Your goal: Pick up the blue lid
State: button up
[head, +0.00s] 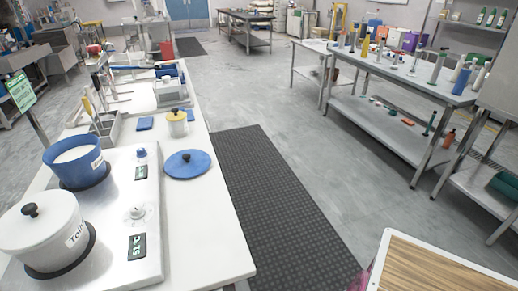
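The blue lid (187,164) is round and flat with a small black knob on top. It lies knob up on the white counter (213,222), near the counter's right edge, beside the silver hot plate unit (117,235). Nothing covers it. A blue pot (74,164) stands uncovered on the far burner, with pale contents and a label. A white pot (43,230) with a white lid and black knob stands on the near burner. My gripper is not in view.
A small cream jar (177,124) with a yellow lid and a blue block (145,124) stand behind the lid. A dark mat (270,205) runs along the open floor right of the counter. A metal workbench (400,75) with bottles stands at right.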

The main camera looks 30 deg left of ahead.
aim_at(189, 163)
jog(key=i+l+z, duration=0.35)
jog(key=i+z, duration=0.25)
jog(key=z, duration=0.15)
jog(key=i+l+u, duration=0.1)
jog(key=i+u, duration=0.2)
jog(key=i+l+u, duration=0.25)
jog(key=i+u, duration=0.15)
jog(key=u, duration=0.25)
jog(key=i+j+u, duration=0.1)
jog(key=u, duration=0.3)
jog(key=i+u, duration=0.15)
jog(key=u, duration=0.25)
jog(key=i+u, duration=0.15)
jog(key=u, duration=0.25)
jog(key=i+u, duration=0.15)
jog(key=u, duration=0.3)
jog(key=i+j+u, duration=0.1)
jog(key=u, duration=0.35)
jog(key=i+l+u, duration=0.1)
jog(key=i+u, duration=0.15)
jog(key=u, duration=0.2)
jog(key=i+l+u, duration=0.1)
jog(key=u, duration=0.35)
jog(key=i+l+u, duration=0.15)
jog(key=u, duration=0.3)
jog(key=i+l+u, duration=0.35)
jog(key=u, duration=0.15)
